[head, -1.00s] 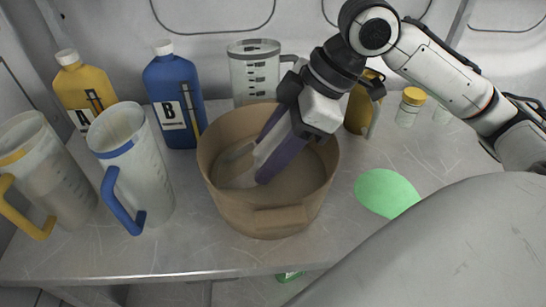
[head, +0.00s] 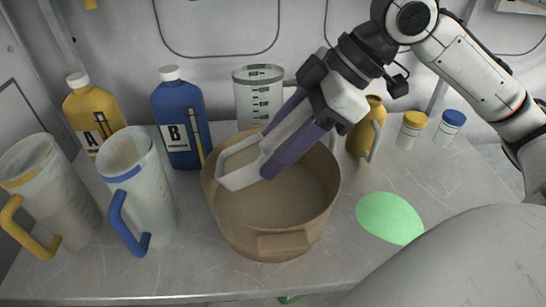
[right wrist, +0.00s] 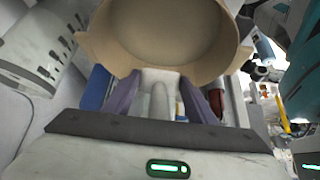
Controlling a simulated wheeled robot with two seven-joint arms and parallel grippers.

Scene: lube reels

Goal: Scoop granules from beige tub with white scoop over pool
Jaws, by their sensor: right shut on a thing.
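The beige tub (head: 262,236) stands on the metal table, its inside a plain tan in which I cannot make out separate granules. The white scoop (head: 240,177) is over the tub's mouth, near its back left rim. My right gripper (head: 281,140), with purple fingers, is shut on the scoop and reaches over the tub from the back right. What the scoop holds is not clear. In the right wrist view the scoop (right wrist: 158,98) shows between the fingers, with the tub (right wrist: 112,42) beyond. The green pool (head: 389,217) lies flat right of the tub. My left gripper is not in view.
Left stand two jugs, one yellow-handled (head: 52,190) and one blue-handled (head: 136,190). Behind are yellow bottle A (head: 88,108), blue bottle B (head: 177,115), a clear measuring jug (head: 258,95), a mustard jug (head: 366,130) and small capped jars (head: 412,130). The table front is clear.

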